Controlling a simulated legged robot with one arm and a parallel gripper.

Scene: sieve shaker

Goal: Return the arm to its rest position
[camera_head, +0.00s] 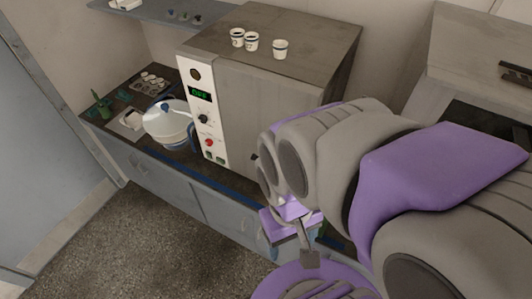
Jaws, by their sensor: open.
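My arm, grey and purple, comes in from the right and fills much of the lower right of the head view. Its end part, my gripper (307,252), points down beside the counter front, over the floor. The small grey finger parts show only partly, and nothing is seen held in them. My own arm links hide part of the counter and of the machine's lower right side.
A grey box-shaped machine (270,60) with a green display stands on the dark counter, with several small cups on top. A white and blue round vessel (167,124) stands to its left. A wall shelf (165,12) is above. Speckled floor (130,235) lies clear at lower left.

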